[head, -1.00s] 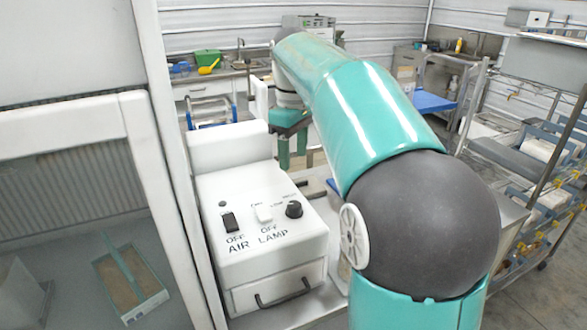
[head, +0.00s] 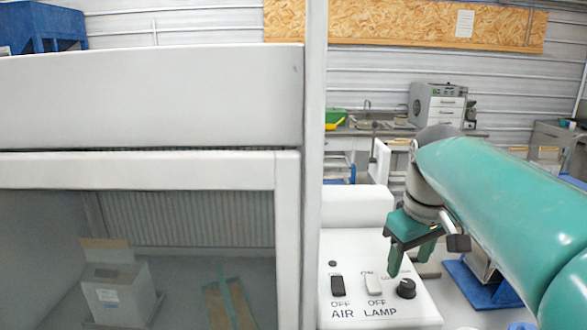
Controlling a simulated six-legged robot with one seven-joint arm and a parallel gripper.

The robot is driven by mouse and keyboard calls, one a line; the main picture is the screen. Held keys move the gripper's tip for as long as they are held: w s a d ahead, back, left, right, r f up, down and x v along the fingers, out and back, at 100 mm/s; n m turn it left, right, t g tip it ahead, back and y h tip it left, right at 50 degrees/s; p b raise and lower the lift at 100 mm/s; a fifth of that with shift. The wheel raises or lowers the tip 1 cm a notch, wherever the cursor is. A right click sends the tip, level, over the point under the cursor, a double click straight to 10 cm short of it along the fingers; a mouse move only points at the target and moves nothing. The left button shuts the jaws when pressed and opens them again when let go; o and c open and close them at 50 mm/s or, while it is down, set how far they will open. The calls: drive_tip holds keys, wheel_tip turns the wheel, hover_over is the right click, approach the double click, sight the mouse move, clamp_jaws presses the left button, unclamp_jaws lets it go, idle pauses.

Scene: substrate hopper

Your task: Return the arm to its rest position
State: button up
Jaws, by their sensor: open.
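My arm (head: 510,200) comes in from the right edge of the head view, in teal. My gripper (head: 410,262) hangs at its end with green fingers pointing down. The fingers are apart and nothing shows between them. It is in front of or above the right part of the white control box (head: 352,262), near the black knob (head: 406,288); I cannot tell the gap. The box has an AIR switch (head: 338,286) and a LAMP switch (head: 373,284), both with OFF printed below them.
A white-framed cabinet (head: 150,95) with a glass front fills the left. Inside are a white box (head: 118,298) and a tray with a green bar (head: 230,303). A blue tray (head: 478,285) lies right of the control box. A bench (head: 350,143) stands behind.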

drive_tip(key=s+a+f+m+t, duration=0.3)
drive_tip(key=s+a+f+m, duration=0.1)
drive_tip(key=s+f, duration=0.7)
drive_tip(key=s+a, duration=0.1)
drive_tip(key=s, duration=0.2)
drive_tip(key=shift+s+a+f+t, duration=0.2)
drive_tip(key=shift+t, duration=0.1)
idle(0.8)
